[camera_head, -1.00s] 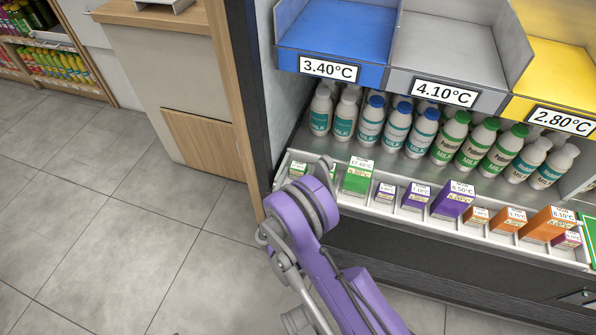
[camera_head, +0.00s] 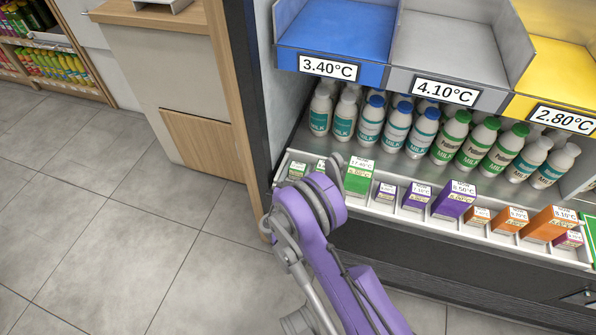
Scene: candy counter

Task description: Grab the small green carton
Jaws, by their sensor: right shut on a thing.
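A small green carton (camera_head: 297,170) stands at the left end of the white shelf tray. Another green carton (camera_head: 320,166) is just to its right, mostly hidden behind my gripper. A larger green carton (camera_head: 358,177) stands to the right of the gripper. My purple right gripper (camera_head: 329,170) is at the tray between the small and the large green carton. One grey fingertip shows; the other is hidden by the wrist. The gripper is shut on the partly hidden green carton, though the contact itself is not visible. My left gripper is not in view.
Purple cartons (camera_head: 454,200) and orange cartons (camera_head: 548,223) fill the tray to the right. Milk bottles (camera_head: 397,130) stand behind. Blue (camera_head: 340,30), grey and yellow bins are above. A wooden counter (camera_head: 170,75) is at left; the floor before it is clear.

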